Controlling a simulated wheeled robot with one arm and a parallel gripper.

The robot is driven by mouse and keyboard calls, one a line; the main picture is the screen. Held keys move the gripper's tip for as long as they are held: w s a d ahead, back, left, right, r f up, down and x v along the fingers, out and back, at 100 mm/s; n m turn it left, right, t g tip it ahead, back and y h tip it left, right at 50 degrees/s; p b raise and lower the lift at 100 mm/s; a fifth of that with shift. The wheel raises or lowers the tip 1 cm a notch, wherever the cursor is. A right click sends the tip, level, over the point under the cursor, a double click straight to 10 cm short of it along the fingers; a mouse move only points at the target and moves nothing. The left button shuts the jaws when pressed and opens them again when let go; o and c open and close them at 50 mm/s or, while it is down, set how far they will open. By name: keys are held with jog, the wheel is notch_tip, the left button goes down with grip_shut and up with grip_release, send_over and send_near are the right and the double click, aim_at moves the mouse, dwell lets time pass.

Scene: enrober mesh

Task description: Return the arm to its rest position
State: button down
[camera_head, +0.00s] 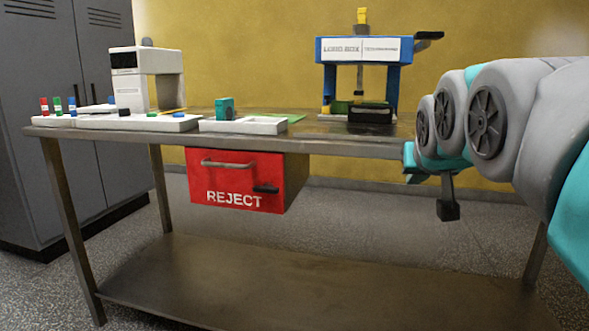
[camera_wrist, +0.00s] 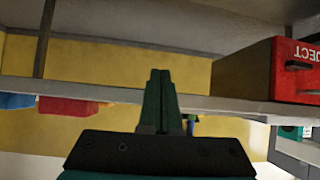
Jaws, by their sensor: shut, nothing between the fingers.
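My arm comes in from the right in the head view, its grey and teal links in front of the table's right end. My gripper (camera_head: 447,209) hangs low at the right, below the tabletop level and in front of the table. In the wrist view my gripper's two fingers (camera_wrist: 160,76) are pressed together, with nothing between them. No object is held. Its distance from the table's edge is hard to judge.
The metal table (camera_head: 330,147) has a red REJECT drawer (camera_head: 235,190) under its top. On it stand a blue press (camera_head: 391,84), a white machine (camera_head: 126,82) and white trays (camera_head: 265,126). Grey lockers (camera_head: 38,140) stand left. Floor space lies below my gripper.

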jog(key=s+a+f+n+g+y+p, duration=0.1)
jog(key=s+a+f+g+p, duration=0.3)
jog(key=s+f, duration=0.85)
jog(key=s+a+f+g+p, duration=0.1)
jog(key=s+f+g, duration=0.3)
jog(key=s, duration=0.5)
jog(key=s+a+f+n+g+y+p, duration=0.1)
jog(key=s+a+f+g, duration=0.2)
jog(key=s+f, duration=0.6)
jog(key=shift+s+f+g, duration=0.2)
jog(key=shift+s+g, duration=0.6)
